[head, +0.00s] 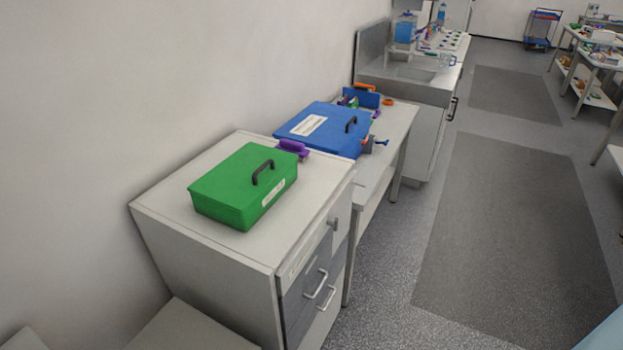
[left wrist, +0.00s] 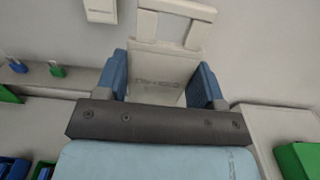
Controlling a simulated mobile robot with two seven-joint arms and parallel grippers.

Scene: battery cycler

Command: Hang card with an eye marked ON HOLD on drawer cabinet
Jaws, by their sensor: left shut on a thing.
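The drawer cabinet (head: 215,272) is light grey and stands at the left in the head view. Its front has grey drawers with bar handles (head: 316,285) and a small grey fitting (head: 333,223) high on the front, too small to tell if it is a hook. My left gripper (left wrist: 161,85), with blue fingers, is shut on a pale card (left wrist: 156,72) in the left wrist view. The card has a rectangular open loop, its eye, at the top of the picture. Its dark lettering is too blurred to read. Neither gripper shows in the head view.
A green box (head: 235,190) with a black handle stands on the cabinet. A blue box (head: 318,130) and a purple item (head: 293,148) lie behind it. A sink unit (head: 409,75) stands farther back. The floor (head: 400,270) right of the cabinet is clear. Padlocks (left wrist: 57,71) sit on a ledge.

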